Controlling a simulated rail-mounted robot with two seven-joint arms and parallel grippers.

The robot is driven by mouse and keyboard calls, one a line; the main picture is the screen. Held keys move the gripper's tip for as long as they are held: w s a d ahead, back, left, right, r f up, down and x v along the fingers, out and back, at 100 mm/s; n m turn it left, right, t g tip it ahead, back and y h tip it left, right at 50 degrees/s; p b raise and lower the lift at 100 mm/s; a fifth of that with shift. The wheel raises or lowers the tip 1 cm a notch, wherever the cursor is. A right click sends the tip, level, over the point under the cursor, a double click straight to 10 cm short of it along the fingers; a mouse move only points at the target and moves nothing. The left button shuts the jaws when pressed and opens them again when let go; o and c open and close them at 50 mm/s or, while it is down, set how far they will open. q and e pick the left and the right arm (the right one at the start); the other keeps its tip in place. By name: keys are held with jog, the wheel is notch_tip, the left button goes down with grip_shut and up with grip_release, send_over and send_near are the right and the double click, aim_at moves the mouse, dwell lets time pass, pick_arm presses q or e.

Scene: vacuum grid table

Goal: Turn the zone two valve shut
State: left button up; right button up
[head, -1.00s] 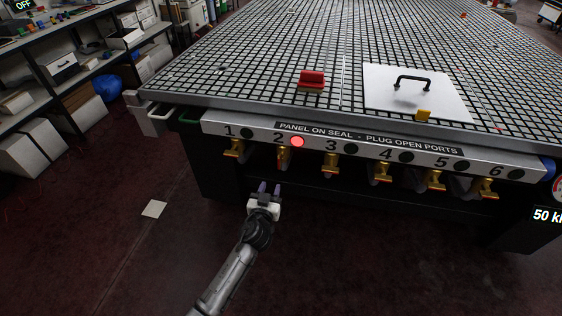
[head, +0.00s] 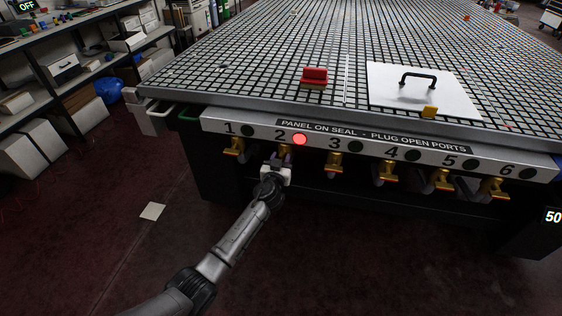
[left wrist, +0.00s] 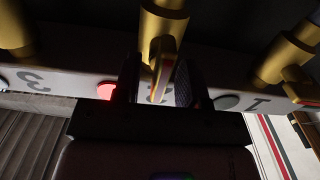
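The zone two valve (head: 286,151) is a brass valve under the front panel, below the number 2 and a lit red lamp (head: 300,139). My left gripper (head: 277,167) is right at it and hides most of its handle in the head view. In the left wrist view, the picture is upside down and the brass valve (left wrist: 164,24) comes down from the top. Its handle (left wrist: 163,60) lies between the two fingers of my left gripper (left wrist: 160,85), which are open, with a visible gap on the left side. My right gripper is not in view.
Other brass valves stand close on both sides, at zone one (head: 234,147) and zone three (head: 334,161). Above are the grid table (head: 230,75), a red block (head: 314,77) and a white panel with a black handle (head: 390,90).

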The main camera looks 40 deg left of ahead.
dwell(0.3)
pick_arm(q)
grip_shut()
jog(key=shift+m, duration=0.3)
jog(key=m, duration=0.3)
jog(key=shift+w+d+m, duration=0.1)
jog(key=shift+m, duration=0.3)
jog(key=m, duration=0.4)
jog(key=shift+m, duration=0.3)
jog(key=m, duration=0.4)
jog(key=shift+w+d+f, duration=0.1)
jog(key=shift+d+f, duration=0.05)
jog(key=m+p, duration=0.1)
jog(key=m, duration=0.3)
jog(key=shift+f+m, duration=0.15)
jog(key=shift+m, duration=0.45)
